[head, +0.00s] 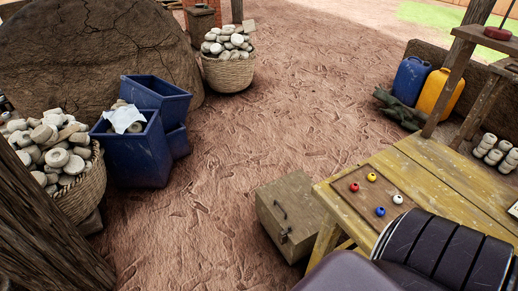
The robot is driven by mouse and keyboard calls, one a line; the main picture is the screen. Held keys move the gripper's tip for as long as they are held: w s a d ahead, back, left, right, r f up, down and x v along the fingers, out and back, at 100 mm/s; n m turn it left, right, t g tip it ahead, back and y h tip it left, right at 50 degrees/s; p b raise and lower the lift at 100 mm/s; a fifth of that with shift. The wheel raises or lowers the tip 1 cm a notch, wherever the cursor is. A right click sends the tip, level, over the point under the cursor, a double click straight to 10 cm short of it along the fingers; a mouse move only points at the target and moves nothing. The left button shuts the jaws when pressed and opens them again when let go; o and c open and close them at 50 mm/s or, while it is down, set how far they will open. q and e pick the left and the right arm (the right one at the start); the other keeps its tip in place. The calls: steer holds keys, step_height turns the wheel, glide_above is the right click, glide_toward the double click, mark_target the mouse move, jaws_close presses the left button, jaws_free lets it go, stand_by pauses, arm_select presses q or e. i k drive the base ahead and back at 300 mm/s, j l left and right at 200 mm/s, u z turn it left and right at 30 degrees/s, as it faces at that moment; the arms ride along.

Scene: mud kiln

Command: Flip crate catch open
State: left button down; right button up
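A wooden crate (300,194) stands on the ground left of the yellow workbench, with its lid down. A small metal catch (285,235) is on its front face, near the lower right; it is too small to tell whether it is flipped open. A dark curved handle (279,209) sits on the same face, left of and above the catch. Neither of my grippers is in view. Dark rounded parts at the bottom right hide part of the bench; no fingertips show there.
The yellow workbench (440,180) carries a brown board (357,191) with red, yellow, blue and white knobs. Blue bins (137,152) and baskets of pale discs (228,74) stand at the left and back. Blue (411,79) and yellow (440,93) jugs stand behind. Open ground lies left of the crate.

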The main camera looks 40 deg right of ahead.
mark_target(287, 231)
steer(key=i+j+z, duration=0.1)
steer(key=i+z, duration=0.35)
steer(key=i+j+z, duration=0.2)
steer(key=i+z, duration=0.25)
steer(key=i+j+z, duration=0.35)
steer(key=z, duration=0.15)
steer(key=i+j+z, duration=0.2)
steer(key=j+z, duration=0.25)
steer(key=i+j+z, duration=0.15)
steer(key=z, duration=0.3)
steer(key=j+z, duration=0.95)
